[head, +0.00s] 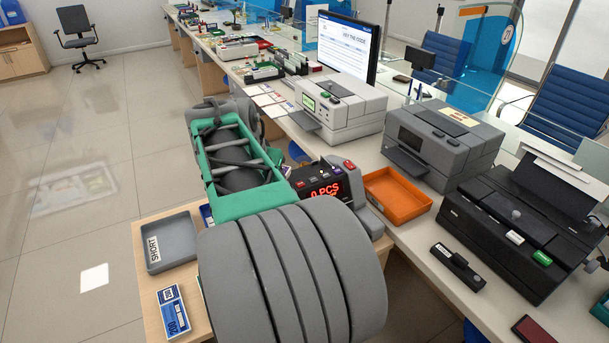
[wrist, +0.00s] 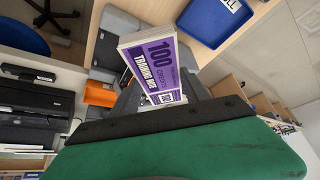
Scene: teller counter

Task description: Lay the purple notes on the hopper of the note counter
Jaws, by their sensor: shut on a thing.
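The purple notes (wrist: 152,68), a bundle printed 100 and TRAINING, show in the wrist view, tilted. My gripper (wrist: 160,103) is shut on their near end; in the head view my arm hides gripper and notes. The note counter (head: 370,210) stands on the wooden side table in the head view, its red display reading 0 PCS. My arm covers much of it, and its hopper cannot be made out there. In the wrist view a grey body beside the orange tray, seemingly the counter (wrist: 118,28), lies behind the notes; I cannot tell whether they touch it.
An orange tray (head: 397,188) is right of the counter, with grey and black machines (head: 525,230) beyond. A grey tray marked SHORT (head: 170,243) and a blue-banded note bundle (head: 172,311) lie on the side table (head: 146,285). A blue tray (wrist: 214,20) shows in the wrist view.

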